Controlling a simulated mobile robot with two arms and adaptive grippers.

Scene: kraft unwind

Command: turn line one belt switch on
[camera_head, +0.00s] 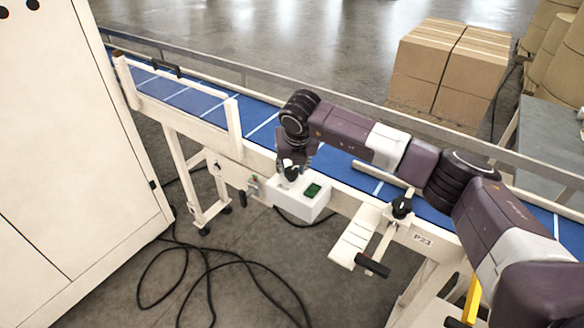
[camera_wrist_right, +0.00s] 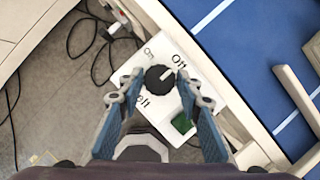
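The white switch box (camera_head: 300,205) is mounted on the near side of the belt conveyor. In the right wrist view, the box (camera_wrist_right: 207,68) carries a black rotary knob (camera_wrist_right: 158,79) with "On" printed at its upper left and "Off" at its upper right. The knob's white mark points toward "Off". A green rectangle (camera_wrist_right: 182,122) sits on the same face. My right gripper (camera_head: 291,170) is over the box, pointing down. Its two fingers are apart on either side of the knob, with gaps visible. My left gripper is not in view.
The blue belt (camera_head: 262,130) with white stripes runs behind the box, edged by cream rails. A tall cream cabinet (camera_head: 70,130) stands left. Black cables (camera_head: 205,265) lie on the floor. A bracket with a black handle (camera_head: 372,265) juts out right of the box. Cardboard boxes (camera_head: 445,75) stand behind.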

